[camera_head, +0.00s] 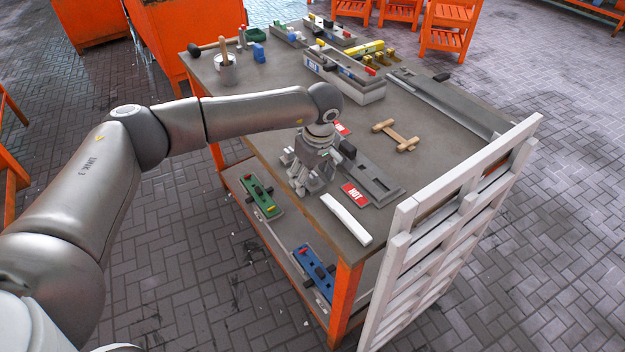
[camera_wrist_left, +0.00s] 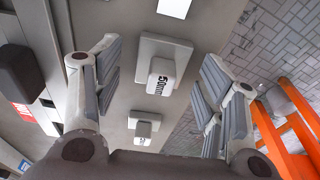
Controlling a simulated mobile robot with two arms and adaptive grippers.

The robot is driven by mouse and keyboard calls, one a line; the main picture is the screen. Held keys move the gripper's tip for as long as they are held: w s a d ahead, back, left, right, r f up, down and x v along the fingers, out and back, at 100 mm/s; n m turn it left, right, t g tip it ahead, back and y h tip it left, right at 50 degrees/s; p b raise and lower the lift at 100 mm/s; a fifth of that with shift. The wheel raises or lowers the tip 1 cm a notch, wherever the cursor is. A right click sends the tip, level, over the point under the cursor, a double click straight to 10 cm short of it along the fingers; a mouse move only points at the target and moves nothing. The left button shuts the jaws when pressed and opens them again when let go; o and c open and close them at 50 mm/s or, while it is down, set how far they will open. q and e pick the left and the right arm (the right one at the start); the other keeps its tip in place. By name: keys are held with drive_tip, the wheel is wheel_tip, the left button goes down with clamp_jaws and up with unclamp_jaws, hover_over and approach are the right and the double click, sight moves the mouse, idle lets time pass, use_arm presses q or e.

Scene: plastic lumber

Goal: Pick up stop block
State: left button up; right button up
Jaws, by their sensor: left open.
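A light grey stop block marked "50mm" (camera_wrist_left: 161,77) stands on the grey tabletop in the left wrist view, with a wider plate under its raised part. A second, smaller-looking block of the same kind (camera_wrist_left: 143,129) is nearer the gripper's palm in that view. My left gripper (camera_wrist_left: 160,65) is open, its fingers on either side of the "50mm" block with gaps at both sides. In the head view the left gripper (camera_head: 312,182) points down over the near left edge of the workbench and hides the blocks. The right gripper is not in view.
A grey fixture with a dark knob (camera_head: 347,150) and a red label (camera_head: 355,194) lie beside the gripper. A white bar (camera_head: 345,219) lies near the front corner. A white slatted panel (camera_head: 455,235) stands along the bench end. A wooden piece (camera_head: 397,135) lies further back.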

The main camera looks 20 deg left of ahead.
use_arm(q)
drive_tip(key=c, duration=1.1)
drive_tip(key=shift+c, duration=0.3)
drive_tip(key=shift+r, duration=0.2)
